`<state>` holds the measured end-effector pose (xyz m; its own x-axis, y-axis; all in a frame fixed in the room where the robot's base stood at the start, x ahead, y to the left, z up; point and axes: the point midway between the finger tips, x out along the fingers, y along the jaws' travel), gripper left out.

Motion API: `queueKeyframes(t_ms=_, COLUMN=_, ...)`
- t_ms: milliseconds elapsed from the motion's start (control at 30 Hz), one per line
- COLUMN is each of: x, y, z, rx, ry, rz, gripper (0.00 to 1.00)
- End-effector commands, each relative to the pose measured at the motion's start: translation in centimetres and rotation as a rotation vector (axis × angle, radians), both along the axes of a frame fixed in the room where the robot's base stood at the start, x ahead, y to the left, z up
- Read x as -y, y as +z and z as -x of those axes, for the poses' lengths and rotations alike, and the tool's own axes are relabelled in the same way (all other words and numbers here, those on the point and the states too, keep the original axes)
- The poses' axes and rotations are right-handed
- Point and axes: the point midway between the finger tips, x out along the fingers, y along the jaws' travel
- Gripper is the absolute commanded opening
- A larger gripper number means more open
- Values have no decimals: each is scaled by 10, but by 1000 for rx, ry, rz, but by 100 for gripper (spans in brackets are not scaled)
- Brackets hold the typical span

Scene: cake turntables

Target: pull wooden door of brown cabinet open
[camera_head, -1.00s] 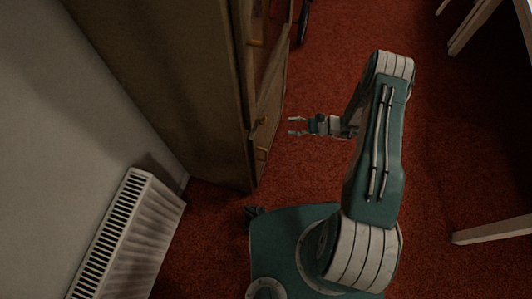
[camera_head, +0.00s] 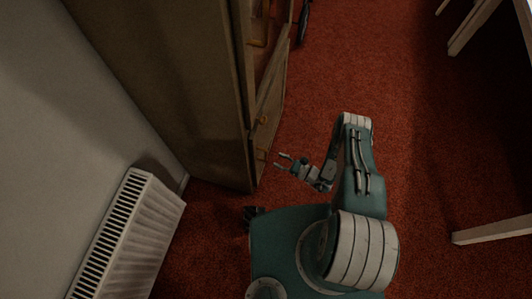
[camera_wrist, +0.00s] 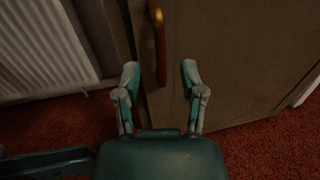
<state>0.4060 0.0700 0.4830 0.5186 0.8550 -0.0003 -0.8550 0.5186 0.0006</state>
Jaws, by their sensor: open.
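The brown cabinet (camera_head: 165,75) stands at the left in the head view, with its wooden door front (camera_head: 271,100) facing right. Brass handles show on that front; a low one (camera_head: 261,154) is just left of my gripper (camera_head: 280,161). In the wrist view, a brass bar handle (camera_wrist: 159,40) stands upright on the brown door (camera_wrist: 235,60). Its lower end lies between the two fingertips of my gripper (camera_wrist: 159,73) in the picture. My gripper is open and holds nothing. Whether a finger touches the handle I cannot tell.
A white radiator (camera_head: 128,235) is on the wall left of the cabinet, and it also shows in the wrist view (camera_wrist: 45,45). Pale furniture legs (camera_head: 490,230) stand at the right.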

Motion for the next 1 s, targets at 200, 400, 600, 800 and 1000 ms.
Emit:
queueKeyframes(t_ms=200, x=-31, y=0, z=-18, rx=2, ry=5, rz=1, gripper=52)
queueKeyframes(t_ms=400, x=-51, y=0, z=-31, rx=1, ry=3, rz=1, gripper=52)
queueKeyframes(t_ms=600, x=-57, y=0, z=-34, rx=0, ry=0, rz=0, gripper=52)
queueKeyframes(t_ms=800, x=-57, y=0, z=-34, rx=0, ry=0, rz=0, gripper=44)
queueKeyframes(t_ms=1000, x=-57, y=0, z=-34, rx=0, ry=0, rz=0, gripper=0)
